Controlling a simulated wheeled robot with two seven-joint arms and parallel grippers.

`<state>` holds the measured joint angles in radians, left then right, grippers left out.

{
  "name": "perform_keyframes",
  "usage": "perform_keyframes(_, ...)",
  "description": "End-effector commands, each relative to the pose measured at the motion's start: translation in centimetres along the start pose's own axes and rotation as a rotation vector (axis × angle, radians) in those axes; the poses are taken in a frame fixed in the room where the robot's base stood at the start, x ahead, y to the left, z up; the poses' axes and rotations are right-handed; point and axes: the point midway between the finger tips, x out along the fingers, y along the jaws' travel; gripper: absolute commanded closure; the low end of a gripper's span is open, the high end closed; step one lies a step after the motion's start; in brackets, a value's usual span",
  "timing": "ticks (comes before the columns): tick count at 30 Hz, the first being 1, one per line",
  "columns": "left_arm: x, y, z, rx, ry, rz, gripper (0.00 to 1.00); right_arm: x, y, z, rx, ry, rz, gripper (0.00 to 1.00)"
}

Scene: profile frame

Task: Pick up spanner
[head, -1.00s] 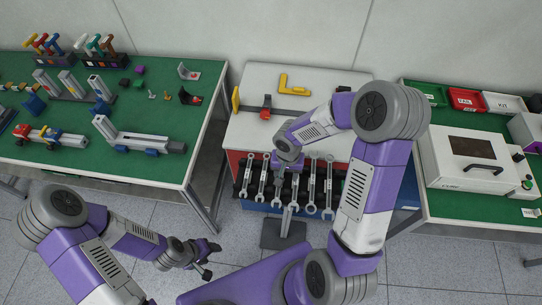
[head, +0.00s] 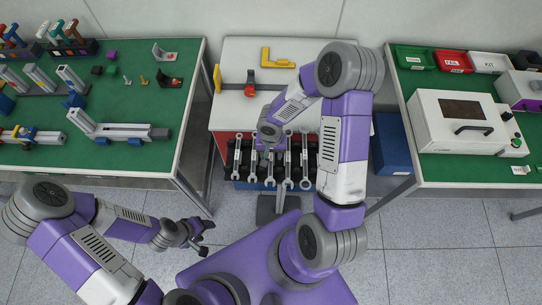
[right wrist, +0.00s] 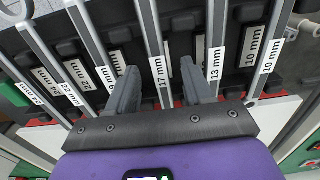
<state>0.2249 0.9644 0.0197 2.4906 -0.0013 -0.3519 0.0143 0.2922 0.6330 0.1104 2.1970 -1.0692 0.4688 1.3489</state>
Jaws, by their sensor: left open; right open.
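Several grey spanners hang in a row on the dark rack (head: 262,178) at the front of the white-topped cart, with the spanner labelled 17 mm (right wrist: 152,30) near the middle. My right gripper (head: 270,146) is at the row, partly hiding it in the head view. In the right wrist view my right gripper (right wrist: 160,84) is open, with one finger on each side of the 17 mm spanner. I cannot tell whether either finger touches it. My left gripper (head: 203,236) is open and empty over the floor, away from the rack.
The cart top (head: 240,55) carries a yellow angle piece (head: 278,62) and a red clamp-like tool (head: 250,90). A green table (head: 60,165) with parts stands left; another with a white machine (head: 455,120) stands right. A blue box (head: 390,145) is beside the cart.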

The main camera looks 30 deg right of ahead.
Motion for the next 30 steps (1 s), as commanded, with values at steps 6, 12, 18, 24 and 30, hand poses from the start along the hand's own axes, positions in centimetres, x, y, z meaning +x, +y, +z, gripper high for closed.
perform_keyframes(6, 0.0, 0.0, 0.0, 0.000, 0.000, 0.000, 0.44, -0.1, 0.0, 0.0, 0.000, 0.000, 0.000, 0.73)
perform_keyframes(12, 0.0, 0.0, 0.0, 0.000, 0.000, 0.000, 0.44, -0.1, 0.0, 0.0, 0.000, 0.000, 0.000, 1.00)
perform_keyframes(18, 0.0, 0.0, 0.0, 0.000, 0.000, 0.000, 0.44, -0.1, 0.0, 0.0, 0.000, 0.000, 0.000, 1.00)
perform_keyframes(24, -0.3, 0.1, 0.0, 0.000, 0.000, 0.000, 0.44, -1.2, 0.0, -0.1, 0.001, 0.003, 0.000, 1.00)
perform_keyframes(30, -1.3, 0.5, 0.1, 0.000, 0.000, 0.000, 0.44, -5.2, 0.0, -0.1, 0.002, 0.006, -0.002, 1.00)
